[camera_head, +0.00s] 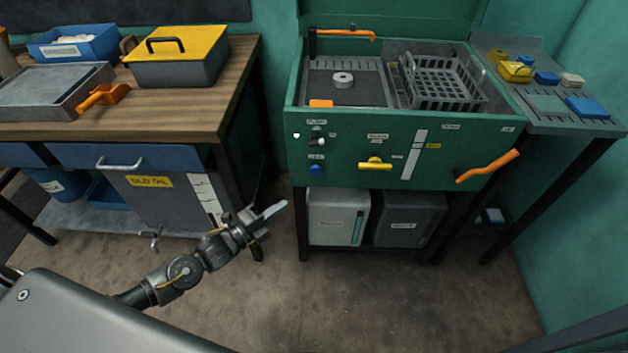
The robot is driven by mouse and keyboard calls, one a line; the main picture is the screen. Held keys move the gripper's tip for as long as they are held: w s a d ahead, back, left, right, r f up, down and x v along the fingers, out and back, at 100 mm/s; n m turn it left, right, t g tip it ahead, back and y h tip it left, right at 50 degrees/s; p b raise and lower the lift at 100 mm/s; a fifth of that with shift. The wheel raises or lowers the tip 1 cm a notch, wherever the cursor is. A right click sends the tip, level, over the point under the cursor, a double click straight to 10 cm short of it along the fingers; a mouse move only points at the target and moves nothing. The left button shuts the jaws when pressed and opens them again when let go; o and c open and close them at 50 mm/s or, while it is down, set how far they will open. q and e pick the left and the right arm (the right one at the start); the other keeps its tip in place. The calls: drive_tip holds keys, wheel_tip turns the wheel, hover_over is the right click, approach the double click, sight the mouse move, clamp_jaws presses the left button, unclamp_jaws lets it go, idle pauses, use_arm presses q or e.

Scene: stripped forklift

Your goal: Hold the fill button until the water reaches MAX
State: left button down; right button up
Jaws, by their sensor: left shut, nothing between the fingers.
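The green wash station (345,150) stands right of centre. A blue round button (316,169) sits low on the left of its front panel, under a small label that seems to read FILL. A white upright level gauge (414,155) is on the same panel, with a small yellow mark (433,146) beside it. I cannot make out a water level in the gauge. My left gripper (275,209) is shut and empty, below and left of the button and apart from the panel. My right gripper is not in view.
A yellow knob (375,163) and an orange lever (487,166) stick out of the panel. A black basket (445,85) sits in the basin. A wooden bench (225,95) stands at left. Floor between bench and station is clear.

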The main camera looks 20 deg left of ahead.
sight(315, 172)
use_arm(q)
drive_tip(key=shift+s+a, duration=0.1)
drive_tip(key=shift+a, duration=0.15)
